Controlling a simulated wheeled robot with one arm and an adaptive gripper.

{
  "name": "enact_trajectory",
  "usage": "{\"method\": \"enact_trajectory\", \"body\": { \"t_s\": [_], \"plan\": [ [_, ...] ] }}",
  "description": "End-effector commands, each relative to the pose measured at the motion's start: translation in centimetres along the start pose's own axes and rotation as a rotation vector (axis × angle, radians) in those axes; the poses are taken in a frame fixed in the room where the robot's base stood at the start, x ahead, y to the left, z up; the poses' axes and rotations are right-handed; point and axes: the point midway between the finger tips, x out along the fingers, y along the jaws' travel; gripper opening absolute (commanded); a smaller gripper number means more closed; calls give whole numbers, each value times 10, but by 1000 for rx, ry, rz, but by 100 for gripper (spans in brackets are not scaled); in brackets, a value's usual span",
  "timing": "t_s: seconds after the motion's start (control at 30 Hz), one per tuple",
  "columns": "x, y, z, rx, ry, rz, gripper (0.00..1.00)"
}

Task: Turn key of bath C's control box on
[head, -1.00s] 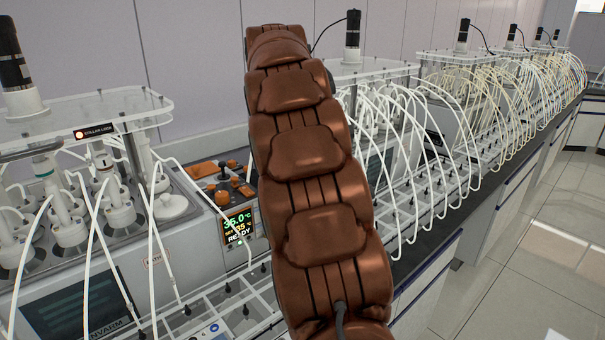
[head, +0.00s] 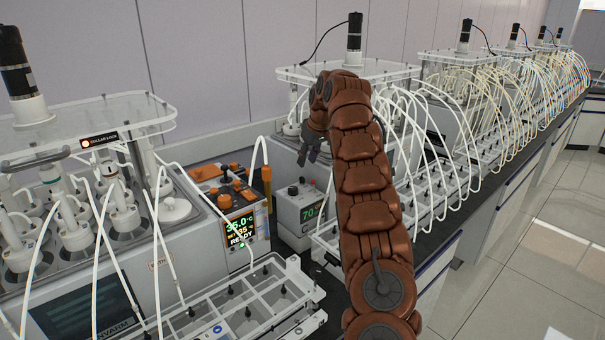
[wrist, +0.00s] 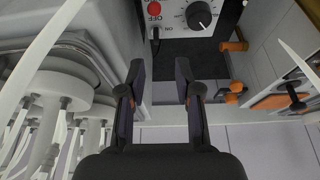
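A light grey control box (head: 300,207) with a green "70" readout stands between two baths in the head view. The wrist view shows a white panel (wrist: 190,18) at the top edge, picture turned over, with a red button (wrist: 154,8), a black dial (wrist: 199,15) and OFF and ON lettering. A small dark part (wrist: 155,34) beside the lettering may be the key; its setting is unclear. My gripper (wrist: 160,66) is open and empty, its fingers apart and short of the panel. In the head view my gripper (head: 308,150) hangs above and behind the box. No bath C label is readable.
An orange-topped unit (head: 240,225) reading READY stands left of the box. The left bath (head: 60,275) has a COLLAR LOCK label. White tubes arch over the racks at right (head: 420,185) and hang close to my arm. Orange knobs (wrist: 234,46) show beside the panel.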

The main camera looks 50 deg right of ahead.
Motion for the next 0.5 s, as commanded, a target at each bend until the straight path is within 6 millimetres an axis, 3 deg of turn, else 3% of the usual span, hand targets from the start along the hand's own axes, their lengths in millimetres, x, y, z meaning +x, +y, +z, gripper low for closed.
{"method": "enact_trajectory", "body": {
  "t_s": [0.27, 0.5],
  "plan": [
    [7, 8, 2, -20, 16, -15, 33],
    [31, 7, 2, -18, 14, -16, 33]
  ]
}}
